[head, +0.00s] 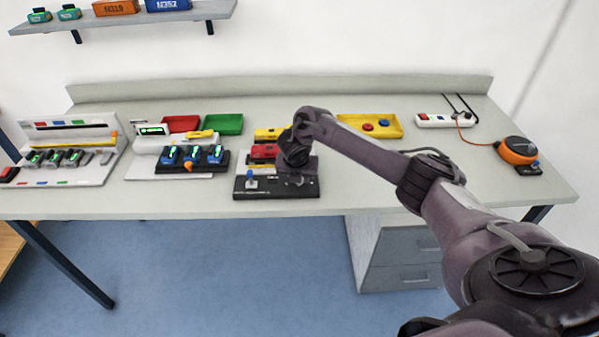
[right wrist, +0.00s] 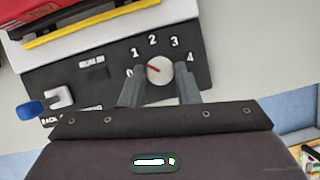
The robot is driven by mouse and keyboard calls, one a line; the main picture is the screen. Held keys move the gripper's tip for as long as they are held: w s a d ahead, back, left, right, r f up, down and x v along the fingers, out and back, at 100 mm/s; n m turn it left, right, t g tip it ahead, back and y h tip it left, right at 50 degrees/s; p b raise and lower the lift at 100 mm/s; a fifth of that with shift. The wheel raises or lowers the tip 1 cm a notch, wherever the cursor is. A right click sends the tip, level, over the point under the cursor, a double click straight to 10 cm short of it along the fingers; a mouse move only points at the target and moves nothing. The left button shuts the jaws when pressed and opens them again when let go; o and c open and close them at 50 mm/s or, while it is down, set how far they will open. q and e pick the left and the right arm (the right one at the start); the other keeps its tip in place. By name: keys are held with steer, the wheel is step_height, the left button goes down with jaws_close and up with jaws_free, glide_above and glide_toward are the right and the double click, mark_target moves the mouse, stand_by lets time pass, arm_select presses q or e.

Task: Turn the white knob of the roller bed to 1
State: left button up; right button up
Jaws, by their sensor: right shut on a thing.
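The white knob (right wrist: 160,70) sits on the black control panel (right wrist: 110,55) of the roller bed in the right wrist view. Numbers 0 to 4 run in an arc around it. Its red pointer aims left and slightly up, between the 0 and the 1. My right gripper (right wrist: 160,88) is shut on the knob, with one finger on each side. In the head view my right gripper (head: 294,160) is over the right part of the panel (head: 262,194) and hides the knob. My left gripper is not in view.
A blue-tipped lever (right wrist: 30,110) stands left of the knob on the panel. A rack with blue pieces (head: 190,160) stands to the left.

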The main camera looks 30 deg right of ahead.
steer(key=shift+m+p, duration=0.3)
steer(key=shift+m, duration=0.3)
steer(key=o, duration=1)
steer(key=shift+c, duration=0.2)
steer(key=shift+a+r, duration=0.1)
steer(key=v, duration=0.7)
steer(key=shift+a+r+p, duration=0.2)
steer(key=shift+r+p, duration=0.1)
steer(key=shift+p, duration=0.05)
